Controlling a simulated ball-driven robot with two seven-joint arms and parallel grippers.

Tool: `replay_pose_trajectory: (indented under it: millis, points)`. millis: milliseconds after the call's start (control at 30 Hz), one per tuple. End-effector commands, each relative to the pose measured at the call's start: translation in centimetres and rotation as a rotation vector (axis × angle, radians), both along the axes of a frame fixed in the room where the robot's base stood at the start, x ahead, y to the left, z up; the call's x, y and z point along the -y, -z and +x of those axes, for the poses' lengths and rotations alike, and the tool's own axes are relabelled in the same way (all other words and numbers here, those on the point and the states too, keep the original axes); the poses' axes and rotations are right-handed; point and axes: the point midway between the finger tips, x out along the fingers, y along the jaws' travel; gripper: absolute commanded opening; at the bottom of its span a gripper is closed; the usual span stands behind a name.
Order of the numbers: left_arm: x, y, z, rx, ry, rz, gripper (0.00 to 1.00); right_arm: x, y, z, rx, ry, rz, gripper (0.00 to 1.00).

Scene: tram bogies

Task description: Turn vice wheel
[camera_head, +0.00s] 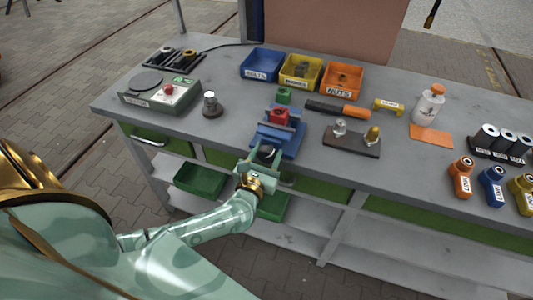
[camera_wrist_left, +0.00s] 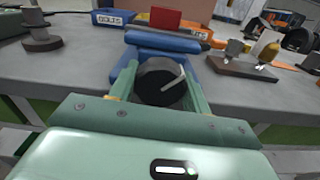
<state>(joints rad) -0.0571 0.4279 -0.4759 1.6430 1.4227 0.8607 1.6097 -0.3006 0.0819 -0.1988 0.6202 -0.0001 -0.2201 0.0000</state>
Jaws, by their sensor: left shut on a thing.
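A blue vice (camera_head: 291,141) stands near the front edge of the bench with a red block (camera_head: 279,116) between its jaws. Its dark round wheel (camera_head: 266,153) faces the front of the bench. My left gripper (camera_head: 260,164) reaches in from the front and is shut on the wheel. In the left wrist view the wheel (camera_wrist_left: 160,88) sits between the two green fingers, with a light stripe on its face. The blue vice body (camera_wrist_left: 165,42) is right behind it. My right gripper is not in view.
The grey bench (camera_head: 235,125) holds a control box with a red button (camera_head: 168,91) at left. Blue, yellow and orange bins (camera_head: 341,80) stand behind the vice. An orange-handled tool (camera_head: 337,108) and a brown block with two knobs (camera_head: 352,144) lie close right.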

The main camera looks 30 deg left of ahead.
Motion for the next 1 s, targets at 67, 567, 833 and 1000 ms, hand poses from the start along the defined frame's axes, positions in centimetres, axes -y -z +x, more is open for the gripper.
replay_pose_trajectory:
  millis: [67, 567, 833, 1000]
  points:
    - [0.0, -0.1, 0.0, -0.009, 0.000, 0.034, 0.25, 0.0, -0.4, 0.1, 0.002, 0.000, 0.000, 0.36]
    - [0.1, -0.2, 0.0, -0.108, 0.001, 0.442, 0.25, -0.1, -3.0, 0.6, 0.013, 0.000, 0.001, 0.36]
    - [0.1, -0.2, -0.1, -0.168, 0.000, 0.691, 0.25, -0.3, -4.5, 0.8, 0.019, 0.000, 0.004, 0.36]
    - [0.1, -0.1, -0.1, -0.207, 0.001, 0.848, 0.25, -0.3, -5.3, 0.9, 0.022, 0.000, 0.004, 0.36]
